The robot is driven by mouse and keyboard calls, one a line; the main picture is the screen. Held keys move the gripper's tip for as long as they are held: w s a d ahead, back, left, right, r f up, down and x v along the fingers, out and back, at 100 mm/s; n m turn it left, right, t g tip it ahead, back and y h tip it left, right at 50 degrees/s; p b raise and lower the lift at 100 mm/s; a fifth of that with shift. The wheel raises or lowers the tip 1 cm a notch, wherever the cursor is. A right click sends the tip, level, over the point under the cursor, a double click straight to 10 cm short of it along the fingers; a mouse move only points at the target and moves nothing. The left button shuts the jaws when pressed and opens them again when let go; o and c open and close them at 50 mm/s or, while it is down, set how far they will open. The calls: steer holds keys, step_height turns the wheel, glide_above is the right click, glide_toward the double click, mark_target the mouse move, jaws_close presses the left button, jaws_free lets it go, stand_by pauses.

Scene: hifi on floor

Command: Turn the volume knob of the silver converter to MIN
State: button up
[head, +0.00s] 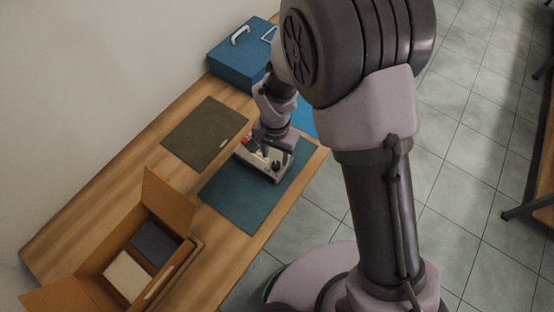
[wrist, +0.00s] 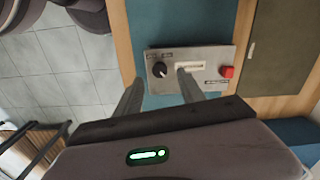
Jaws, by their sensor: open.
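The silver converter (wrist: 208,57) lies on a teal mat, and in the head view (head: 268,170) it sits below my arm's end. Its black round volume knob (wrist: 159,69) is at the left of its panel in the wrist view, with a light pointer mark. A pale slot (wrist: 192,66) is mid-panel and a red button (wrist: 226,71) at the right. The panel lettering is too small to read. My gripper (wrist: 160,76) is open and empty. Its fingertips appear on either side of the knob in the picture; I cannot tell whether they reach its height. The right finger overlaps the panel.
The teal mat (head: 232,203) lies near the wooden table's (head: 60,222) front edge. A dark olive mat (head: 203,133) is behind it. A blue box (head: 236,66) stands at the far end. An open cardboard box (head: 168,203) with items inside stands at the near end.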

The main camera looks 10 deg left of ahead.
mark_target(276, 164)
step_height(276, 164, down, 4)
steer(key=shift+f+b, duration=0.2)
steer(key=shift+b, duration=0.15)
jaws_close()
